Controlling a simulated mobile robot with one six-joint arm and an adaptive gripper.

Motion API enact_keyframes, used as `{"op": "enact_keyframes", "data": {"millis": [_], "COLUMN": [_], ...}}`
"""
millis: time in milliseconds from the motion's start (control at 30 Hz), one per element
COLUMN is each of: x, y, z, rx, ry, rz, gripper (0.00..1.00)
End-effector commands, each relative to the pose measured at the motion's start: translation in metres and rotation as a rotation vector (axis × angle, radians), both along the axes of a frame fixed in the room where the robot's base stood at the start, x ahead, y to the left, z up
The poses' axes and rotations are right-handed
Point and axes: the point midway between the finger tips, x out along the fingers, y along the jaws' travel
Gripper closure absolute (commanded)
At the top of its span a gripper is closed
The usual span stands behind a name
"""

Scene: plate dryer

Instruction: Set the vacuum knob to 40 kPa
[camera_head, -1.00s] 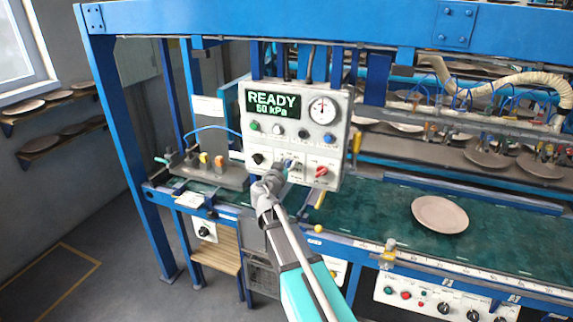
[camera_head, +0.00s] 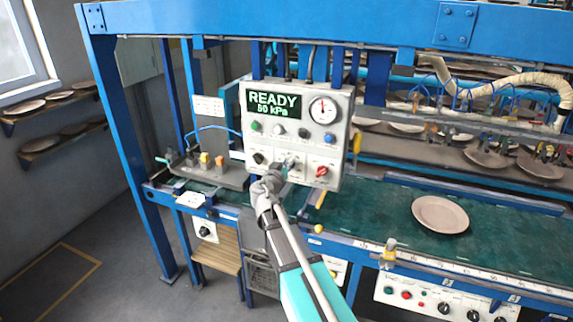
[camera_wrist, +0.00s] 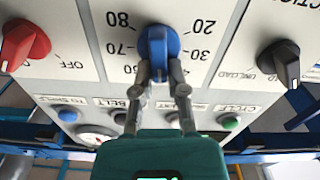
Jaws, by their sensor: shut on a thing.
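The white control panel (camera_head: 296,133) has a display (camera_head: 273,102) that appears to read READY and 50 kPa, in small type. The blue vacuum knob (camera_wrist: 158,47) is at the centre of the wrist view, on a dial plate (camera_wrist: 192,18) with numbers around it. The 80, 70, 20 and 30 show; the bottom of the scale is behind the fingers. My gripper (camera_wrist: 163,85) is shut on the blue knob, one finger on each side. In the head view my gripper (camera_head: 277,172) covers much of the knob at the panel's lower middle.
A red knob (camera_wrist: 25,45) and a black knob (camera_wrist: 280,62) flank the dial. Several push buttons (camera_wrist: 230,122) and a round gauge (camera_head: 323,110) are on the same panel. A plate (camera_head: 440,215) lies on the green belt (camera_head: 375,222). Blue frame posts stand around the panel.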

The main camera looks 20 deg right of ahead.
Motion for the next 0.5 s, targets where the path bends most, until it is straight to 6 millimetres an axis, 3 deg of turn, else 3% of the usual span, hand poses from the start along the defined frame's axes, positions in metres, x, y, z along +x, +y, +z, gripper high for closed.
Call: {"op": "enact_keyframes", "data": {"millis": [500], "x": [0.0059], "y": [0.0041], "z": [-0.0019], "rx": [-0.318], "ry": [0.237], "rz": [-0.001], "gripper": [1.0]}}
